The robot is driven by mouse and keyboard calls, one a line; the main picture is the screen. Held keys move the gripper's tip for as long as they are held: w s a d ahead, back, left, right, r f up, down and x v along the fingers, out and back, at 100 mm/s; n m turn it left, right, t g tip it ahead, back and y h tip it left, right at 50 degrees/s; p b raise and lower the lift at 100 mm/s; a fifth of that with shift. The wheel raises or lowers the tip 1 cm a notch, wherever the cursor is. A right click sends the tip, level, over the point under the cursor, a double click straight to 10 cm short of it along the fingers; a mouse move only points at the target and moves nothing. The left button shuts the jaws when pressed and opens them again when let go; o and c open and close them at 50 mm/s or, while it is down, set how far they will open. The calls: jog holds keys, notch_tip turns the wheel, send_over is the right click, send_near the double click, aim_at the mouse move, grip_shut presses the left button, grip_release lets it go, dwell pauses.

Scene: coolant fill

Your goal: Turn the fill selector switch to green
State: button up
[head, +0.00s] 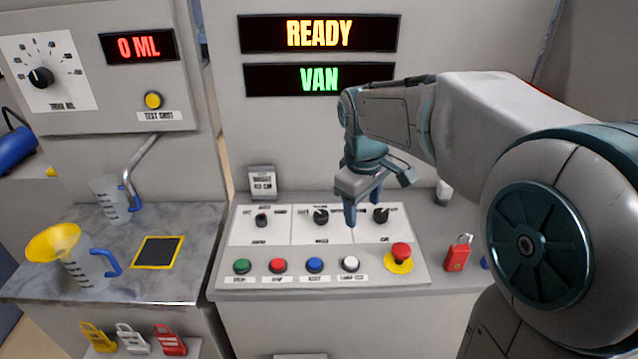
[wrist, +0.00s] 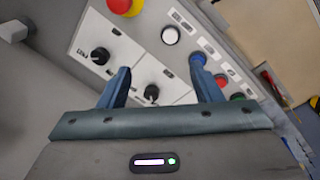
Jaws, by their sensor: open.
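Three black rotary switches sit on the sloped control panel: a left one (head: 261,220), a middle one (head: 321,216) and a right one (head: 381,215). Their labels are too small to read, so I cannot tell which is the fill selector. My gripper (head: 364,205) is open and empty, pointing down over the panel near the middle and right switches. In the wrist view, the middle switch (wrist: 152,92) shows between the blue fingers and the right switch (wrist: 100,55) lies outside them, to the left. The left switch is not visible there.
Green (head: 242,266), red (head: 278,266), blue (head: 315,265) and white (head: 350,264) buttons line the panel front, beside a red emergency stop (head: 400,254). The displays read READY (head: 319,34) and VAN (head: 319,79). A red padlock (head: 457,253) is at right.

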jog(key=w+a+n+p, duration=0.1)
jog(key=w+a+n, duration=0.35)
jog(key=w, duration=0.45)
jog(key=n+g+p, duration=0.2)
jog(key=n, duration=0.3)
send_near(321, 213)
jog(key=shift+m+y, duration=0.25)
jog(key=shift+y, duration=0.15)
jog(key=f, duration=0.5)
jog(key=f+p, duration=0.1)
jog(key=f, duration=0.2)
jog(key=shift+s+d+f, duration=0.2)
jog(key=shift+d+f, duration=0.15)
jog(key=c, duration=1)
